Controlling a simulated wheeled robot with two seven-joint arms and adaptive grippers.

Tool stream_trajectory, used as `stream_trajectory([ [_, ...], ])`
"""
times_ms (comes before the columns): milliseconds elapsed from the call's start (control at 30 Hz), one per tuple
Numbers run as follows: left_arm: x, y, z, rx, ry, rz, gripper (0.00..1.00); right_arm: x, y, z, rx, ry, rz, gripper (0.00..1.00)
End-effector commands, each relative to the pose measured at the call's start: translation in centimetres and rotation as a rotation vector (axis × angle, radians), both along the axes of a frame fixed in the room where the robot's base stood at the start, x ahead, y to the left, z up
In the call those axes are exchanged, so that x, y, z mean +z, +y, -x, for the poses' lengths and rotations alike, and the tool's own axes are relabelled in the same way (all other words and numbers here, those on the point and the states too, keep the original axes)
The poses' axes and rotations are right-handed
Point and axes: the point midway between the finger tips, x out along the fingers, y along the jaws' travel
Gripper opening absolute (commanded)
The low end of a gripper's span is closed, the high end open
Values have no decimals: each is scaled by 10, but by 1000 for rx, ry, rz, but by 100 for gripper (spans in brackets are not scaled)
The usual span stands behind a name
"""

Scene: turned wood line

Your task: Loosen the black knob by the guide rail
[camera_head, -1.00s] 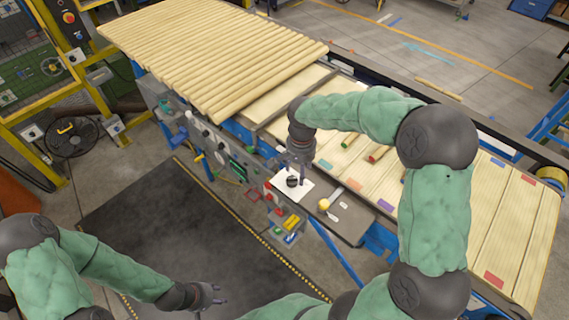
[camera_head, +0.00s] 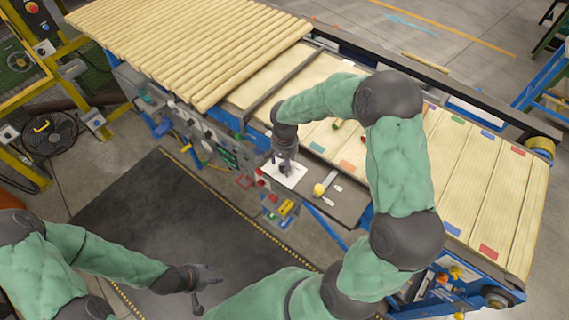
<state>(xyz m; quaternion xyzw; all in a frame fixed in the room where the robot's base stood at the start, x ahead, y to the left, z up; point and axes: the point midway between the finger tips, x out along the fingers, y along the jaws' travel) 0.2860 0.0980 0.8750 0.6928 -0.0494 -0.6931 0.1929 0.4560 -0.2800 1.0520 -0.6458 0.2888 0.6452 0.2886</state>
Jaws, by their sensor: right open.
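The black knob (camera_head: 286,170) sits on a white plate (camera_head: 297,179) on the machine's near side, close to the dark guide rail (camera_head: 285,83). My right gripper (camera_head: 285,164) points down over the knob, its open fingers around or just above it. The fingers partly hide the knob, and I cannot tell whether they touch it. My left gripper (camera_head: 208,288) is low over the dark floor mat, far from the knob, with its fingers apart and empty.
Wooden rods (camera_head: 190,45) lie in a row at upper left. Boards with coloured marks (camera_head: 480,180) lie at right. Switches and a small bin (camera_head: 284,208) line the machine's front.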

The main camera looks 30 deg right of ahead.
Motion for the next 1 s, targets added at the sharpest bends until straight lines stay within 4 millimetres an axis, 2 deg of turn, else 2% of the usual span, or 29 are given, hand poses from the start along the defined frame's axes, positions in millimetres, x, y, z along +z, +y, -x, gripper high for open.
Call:
stream_trajectory([
  [133,0,0,0,0,0,0,40,-10,0,0,0,1,-1,64],
  [433,0,0,0,0,0,0,40,-11,0,0,0,1,-1,64],
  [467,0,0,0,0,0,0,40,-11,0,0,0,1,-1,58],
  [633,0,0,0,0,0,0,40,-11,0,0,0,1,-1,10],
  [667,0,0,0,0,0,0,40,-11,0,0,0,-1,-1,8],
  [1000,-1,0,0,0,0,0,40,-11,0,0,35,-1,0,7],
])
